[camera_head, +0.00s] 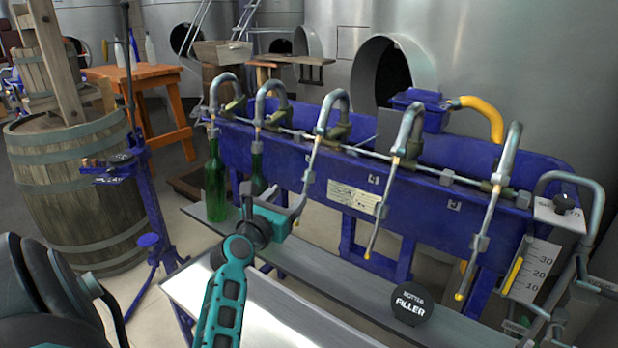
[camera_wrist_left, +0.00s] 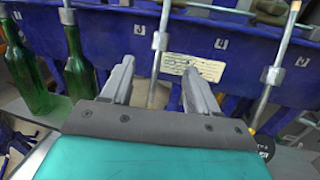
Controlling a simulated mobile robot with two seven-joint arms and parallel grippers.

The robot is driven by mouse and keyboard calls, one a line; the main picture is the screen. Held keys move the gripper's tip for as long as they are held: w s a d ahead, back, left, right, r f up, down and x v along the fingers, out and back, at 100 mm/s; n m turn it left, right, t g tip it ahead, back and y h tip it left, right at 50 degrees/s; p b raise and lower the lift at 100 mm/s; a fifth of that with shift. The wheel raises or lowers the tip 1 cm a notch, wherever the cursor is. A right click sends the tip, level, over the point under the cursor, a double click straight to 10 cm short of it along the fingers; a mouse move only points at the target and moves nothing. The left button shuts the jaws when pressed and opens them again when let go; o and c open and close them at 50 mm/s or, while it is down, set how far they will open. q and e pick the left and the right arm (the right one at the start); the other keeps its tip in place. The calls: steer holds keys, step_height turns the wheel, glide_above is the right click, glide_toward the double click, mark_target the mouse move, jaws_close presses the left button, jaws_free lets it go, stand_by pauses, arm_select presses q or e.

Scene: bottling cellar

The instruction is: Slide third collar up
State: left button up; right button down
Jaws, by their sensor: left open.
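The bottle filler (camera_head: 270,146) is a blue trough with five hooked spouts. The third collar (camera_head: 309,177) is a small grey block on the third spout's tube (camera_head: 313,157); it also shows in the left wrist view (camera_wrist_left: 160,41). My left gripper (camera_head: 300,205) is open and empty, just below that collar. In the left wrist view its fingertips (camera_wrist_left: 160,68) appear on either side of the third tube, and the collar sits beyond them. I cannot tell how deep the tube lies between the fingers. My right gripper is not in view.
Green bottles stand under the first (camera_head: 215,182) and second (camera_head: 257,170) spouts. The fourth collar (camera_head: 381,210) and fifth collar (camera_head: 481,243) sit on tubes to the right. A bench (camera_head: 340,278) runs below. A barrel (camera_head: 75,190) and blue stand (camera_head: 150,205) are at left.

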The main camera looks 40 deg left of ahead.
mark_target(306, 178)
arm_select(q)
steer(key=b+x, duration=0.2)
steer(key=x, duration=1)
steer(key=shift+w, duration=0.1)
jaws_close()
